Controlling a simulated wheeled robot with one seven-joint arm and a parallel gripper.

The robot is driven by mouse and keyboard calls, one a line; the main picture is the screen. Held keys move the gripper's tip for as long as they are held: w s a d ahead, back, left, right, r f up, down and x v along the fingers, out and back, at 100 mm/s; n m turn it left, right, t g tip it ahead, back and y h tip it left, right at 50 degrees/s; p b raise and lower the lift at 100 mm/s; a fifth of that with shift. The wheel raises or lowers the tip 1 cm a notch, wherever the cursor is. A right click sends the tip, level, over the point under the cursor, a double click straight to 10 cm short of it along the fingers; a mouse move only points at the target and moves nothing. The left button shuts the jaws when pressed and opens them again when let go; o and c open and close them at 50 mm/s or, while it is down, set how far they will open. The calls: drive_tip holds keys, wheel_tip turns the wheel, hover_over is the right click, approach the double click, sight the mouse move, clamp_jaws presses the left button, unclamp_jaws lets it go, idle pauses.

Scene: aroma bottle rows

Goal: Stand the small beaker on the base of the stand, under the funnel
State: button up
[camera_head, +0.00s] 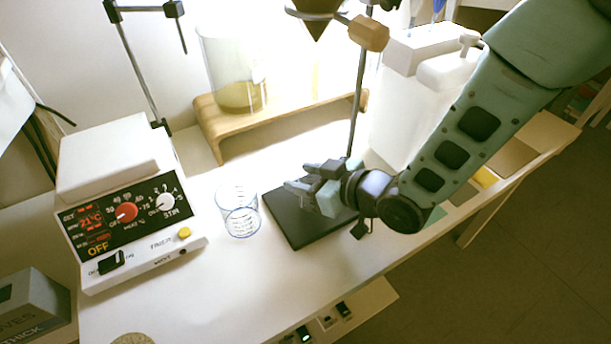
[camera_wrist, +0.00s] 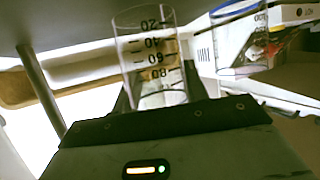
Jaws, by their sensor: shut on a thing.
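The small clear beaker (camera_wrist: 152,62) with dark graduation marks is in my gripper; in the wrist view it appears upside down. In the head view I cannot clearly make it out between the fingers. My gripper (camera_head: 302,179) is shut on it, low over the dark base (camera_head: 291,232) of the stand. That base also fills the top left of the wrist view (camera_wrist: 80,18). I cannot tell whether the beaker touches the base. The brown funnel (camera_head: 317,24) hangs in its holder above, with the stand rod (camera_head: 357,100) behind my gripper.
A larger blue-rimmed beaker (camera_head: 239,213) stands on the table left of the base; it also shows in the wrist view (camera_wrist: 236,48). A hotplate (camera_head: 125,200) is farther left. A wooden riser (camera_head: 216,137) with a big beaker (camera_head: 232,70) and a white container (camera_head: 398,115) are behind.

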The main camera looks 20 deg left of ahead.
drive_tip(key=shift+f, duration=0.15)
drive_tip(key=o, duration=1.1)
drive_tip(key=shift+c, duration=0.2)
drive_tip(key=shift+r, duration=0.25)
drive_tip(key=v, duration=1.2)
